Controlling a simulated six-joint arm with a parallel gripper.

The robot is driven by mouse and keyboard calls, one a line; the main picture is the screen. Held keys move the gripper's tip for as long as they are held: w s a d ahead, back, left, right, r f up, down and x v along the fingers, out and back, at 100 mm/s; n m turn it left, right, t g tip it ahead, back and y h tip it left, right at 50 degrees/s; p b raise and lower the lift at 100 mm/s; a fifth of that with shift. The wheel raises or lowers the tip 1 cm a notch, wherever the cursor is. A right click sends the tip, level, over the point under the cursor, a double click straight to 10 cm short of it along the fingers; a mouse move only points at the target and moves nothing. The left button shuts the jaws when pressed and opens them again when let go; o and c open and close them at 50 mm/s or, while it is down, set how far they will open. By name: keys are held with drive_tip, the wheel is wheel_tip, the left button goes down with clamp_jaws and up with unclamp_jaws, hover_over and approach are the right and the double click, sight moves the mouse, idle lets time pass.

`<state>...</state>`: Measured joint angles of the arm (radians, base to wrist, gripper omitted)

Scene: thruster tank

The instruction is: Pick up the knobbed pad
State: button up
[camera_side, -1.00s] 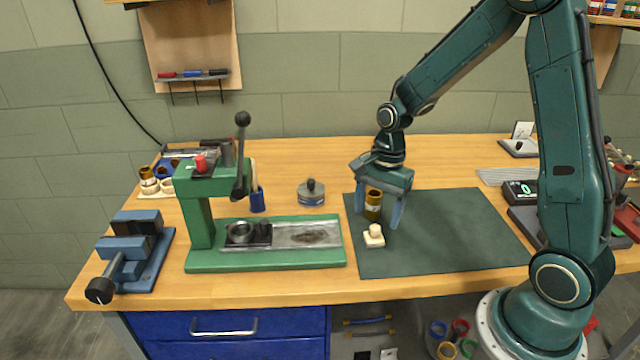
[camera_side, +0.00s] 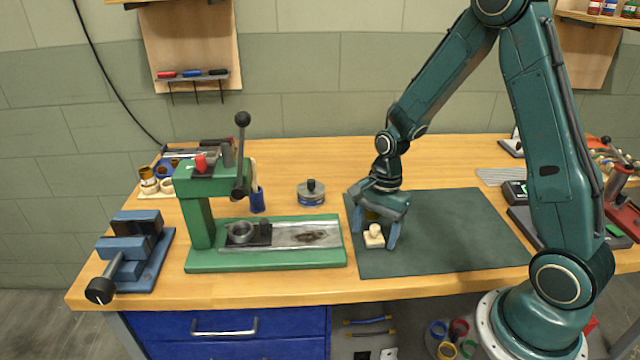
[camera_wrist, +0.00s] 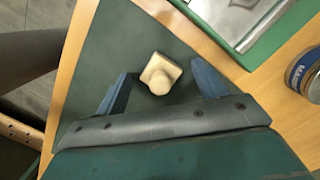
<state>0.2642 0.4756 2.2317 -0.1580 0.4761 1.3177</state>
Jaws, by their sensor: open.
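The knobbed pad (camera_side: 374,238) is a small cream block with a round knob on top. It sits upright on the dark green mat (camera_side: 450,235), near the mat's left edge. My gripper (camera_side: 374,243) is open and low over the mat, with its fingers around or just behind the pad; the exact depth is hard to tell. In the wrist view the pad (camera_wrist: 160,74) lies ahead, between the lines of the two open blue fingers (camera_wrist: 160,88), touching neither.
A green press (camera_side: 198,220) with a long base stands just left of the mat. A round tin (camera_side: 311,194) sits behind the base. A blue vise (camera_side: 135,255) is at the far left. The mat's right part is clear.

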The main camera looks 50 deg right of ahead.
sight(375, 227)
drive_tip(key=shift+c, duration=0.4)
drive_tip(key=c, duration=0.8)
drive_tip(key=shift+c, duration=0.2)
drive_tip(key=shift+r, duration=0.15)
wheel_tip(375, 227, up, 20)
